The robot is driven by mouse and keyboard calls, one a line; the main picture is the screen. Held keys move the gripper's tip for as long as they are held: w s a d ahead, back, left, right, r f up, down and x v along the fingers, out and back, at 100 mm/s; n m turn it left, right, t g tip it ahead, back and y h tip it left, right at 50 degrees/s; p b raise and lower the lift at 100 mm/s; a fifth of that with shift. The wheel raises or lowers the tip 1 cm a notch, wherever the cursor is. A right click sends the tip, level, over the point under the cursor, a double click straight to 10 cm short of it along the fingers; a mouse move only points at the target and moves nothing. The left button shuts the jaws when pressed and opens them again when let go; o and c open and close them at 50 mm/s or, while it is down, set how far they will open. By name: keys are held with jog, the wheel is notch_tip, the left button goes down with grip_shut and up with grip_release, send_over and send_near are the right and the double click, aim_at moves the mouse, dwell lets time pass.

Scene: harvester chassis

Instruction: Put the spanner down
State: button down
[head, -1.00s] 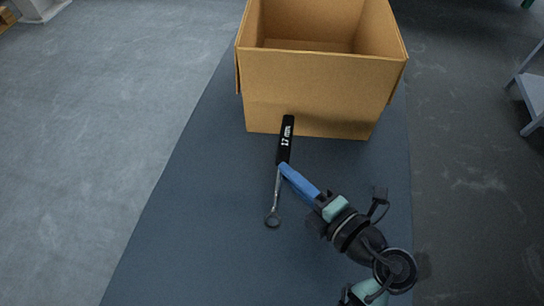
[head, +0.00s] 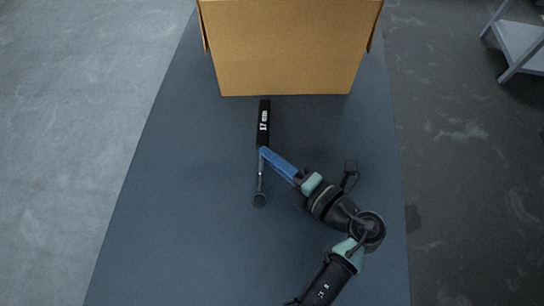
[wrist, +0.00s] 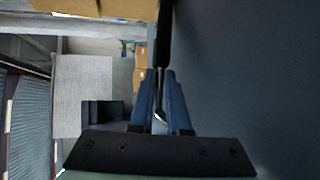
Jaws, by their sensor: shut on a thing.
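The spanner (head: 264,124) has a black handle marked 17 mm and a thin metal shaft with a ring end. In the head view its handle points toward the box and its ring end toward me. My gripper (head: 264,152) is shut on it near where handle and shaft meet, with blue fingers. In the wrist view the black handle (wrist: 164,35) rises beyond the closed blue fingers (wrist: 160,100). The grip hides part of the spanner. I cannot tell its exact height above the mat.
An open cardboard box (head: 290,50) stands on the dark blue mat (head: 180,200) beyond the spanner. The mat is clear to the left and around the spanner. A grey shelf or table (head: 520,45) stands at the far right on the floor.

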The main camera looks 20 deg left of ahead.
jog(key=c, duration=0.9)
grip_release()
jog(key=shift+d+f+b, duration=0.1)
jog(key=shift+f+b, duration=0.25)
jog(key=shift+b, duration=0.3)
jog(key=p+v, duration=0.1)
jog(key=v, duration=0.3)
jog(key=p+v, duration=0.1)
jog(key=v, duration=0.3)
jog(key=p+v, duration=0.1)
jog(key=v, duration=0.3)
jog(key=shift+s+d+r+p, duration=0.25)
jog(key=shift+s+r+p, duration=0.05)
jog(key=shift+s+r, duration=0.1)
jog(key=shift+w+r, duration=0.1)
jog(key=shift+w, duration=0.05)
